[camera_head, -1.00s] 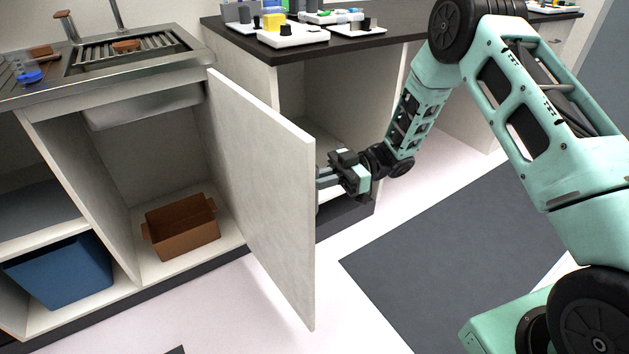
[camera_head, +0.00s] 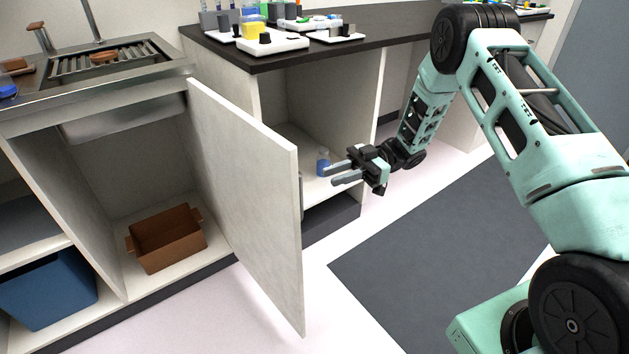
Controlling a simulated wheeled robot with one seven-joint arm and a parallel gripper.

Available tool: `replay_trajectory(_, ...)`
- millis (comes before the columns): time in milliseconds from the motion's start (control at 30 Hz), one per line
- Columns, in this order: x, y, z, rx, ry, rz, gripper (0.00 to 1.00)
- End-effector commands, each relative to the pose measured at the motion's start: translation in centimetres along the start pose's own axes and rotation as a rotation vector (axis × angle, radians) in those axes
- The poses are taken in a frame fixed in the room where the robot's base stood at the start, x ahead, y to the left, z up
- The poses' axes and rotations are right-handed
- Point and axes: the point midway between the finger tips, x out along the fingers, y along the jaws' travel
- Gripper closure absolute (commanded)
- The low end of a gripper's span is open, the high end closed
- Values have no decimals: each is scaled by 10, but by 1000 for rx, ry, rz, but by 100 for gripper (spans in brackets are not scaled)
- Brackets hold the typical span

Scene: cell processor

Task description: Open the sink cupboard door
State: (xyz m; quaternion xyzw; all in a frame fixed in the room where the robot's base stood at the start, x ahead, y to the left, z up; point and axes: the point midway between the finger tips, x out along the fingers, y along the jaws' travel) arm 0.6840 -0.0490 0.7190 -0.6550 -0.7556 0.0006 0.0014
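The sink cupboard door (camera_head: 248,205) is a pale grey panel, swung wide open and standing out from the cabinet on its right-hand hinge side. The sink cupboard (camera_head: 110,180) is exposed, with a brown box (camera_head: 166,240) on its floor and the sink basin above. My gripper (camera_head: 339,172) is to the right of the door's free edge, apart from it. Its two fingers are spread and point left, with nothing seen between them. A small part of the handle (camera_head: 301,197) shows past the door edge; the rest is hidden behind the door.
A blue bin (camera_head: 48,290) stands in the open compartment left of the sink cupboard. A small blue-capped bottle (camera_head: 323,162) sits in the open compartment behind my gripper. A dark counter (camera_head: 270,60) carries lab items. Clear floor and a dark mat (camera_head: 430,260) lie in front.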

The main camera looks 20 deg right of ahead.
Motion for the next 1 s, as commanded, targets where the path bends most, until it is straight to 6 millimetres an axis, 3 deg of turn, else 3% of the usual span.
replay_trajectory(200,-47,0,0,-1,-1,2,75)
replay_trajectory(400,-71,0,0,-1,-1,1,75)
replay_trajectory(1000,-76,0,0,0,0,-1,75)
